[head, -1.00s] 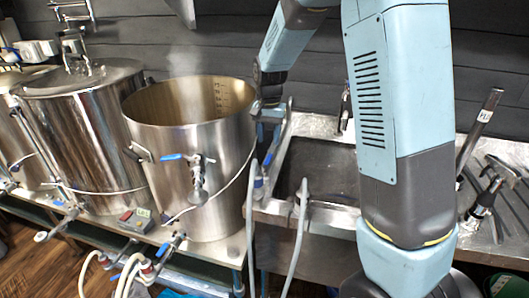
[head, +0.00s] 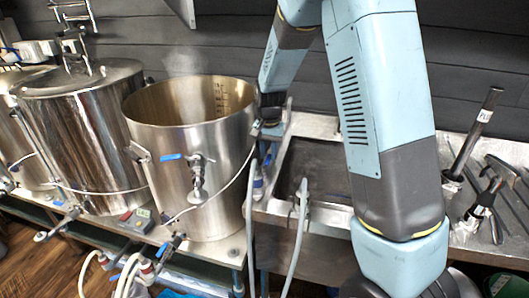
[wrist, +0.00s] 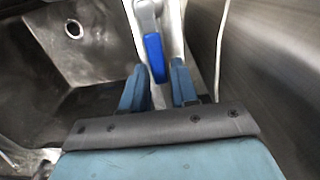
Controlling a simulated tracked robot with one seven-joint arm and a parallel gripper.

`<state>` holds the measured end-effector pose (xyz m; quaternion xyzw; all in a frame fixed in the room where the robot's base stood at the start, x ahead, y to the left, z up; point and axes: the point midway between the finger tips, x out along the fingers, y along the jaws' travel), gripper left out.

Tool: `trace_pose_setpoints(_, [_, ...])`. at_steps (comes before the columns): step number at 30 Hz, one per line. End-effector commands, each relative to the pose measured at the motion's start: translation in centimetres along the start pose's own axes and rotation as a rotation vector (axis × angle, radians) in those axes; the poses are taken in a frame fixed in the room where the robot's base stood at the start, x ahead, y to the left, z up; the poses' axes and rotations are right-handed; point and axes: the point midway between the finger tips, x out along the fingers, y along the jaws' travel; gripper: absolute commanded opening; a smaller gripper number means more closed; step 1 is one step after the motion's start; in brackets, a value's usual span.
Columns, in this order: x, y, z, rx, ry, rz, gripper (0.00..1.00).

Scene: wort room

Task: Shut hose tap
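The hose tap shows in the wrist view as a blue lever handle (wrist: 155,58) on a pale metal body, on the strip between the sink and the kettle wall. My gripper (wrist: 160,78) is open, with its two blue fingers apart. The handle's near end lies at the gap between the fingertips, and I cannot tell whether they touch it. In the head view my gripper (head: 266,150) points down between the steel kettle and the sink. A small blue and white fitting (head: 258,184) shows just below it; the tap is largely hidden there.
The open kettle (head: 190,150) with its own blue-handled valve (head: 198,178) stands close to my gripper's left. The sink (head: 315,165) is on its right, with a grey hose (head: 299,220) over its front edge. Tools (head: 482,205) lie on the right counter.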

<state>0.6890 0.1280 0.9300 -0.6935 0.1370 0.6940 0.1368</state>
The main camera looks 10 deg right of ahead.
Motion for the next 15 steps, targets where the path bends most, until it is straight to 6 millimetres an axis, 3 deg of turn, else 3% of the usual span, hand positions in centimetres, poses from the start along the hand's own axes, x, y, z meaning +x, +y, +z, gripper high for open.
trace_pose_setpoints(8, [-0.02, -0.06, 0.01, -0.001, 0.0, -0.001, 0.01])
trace_pose_setpoints(15, [-0.04, -0.15, 0.03, -0.001, 0.001, -0.002, 0.0])
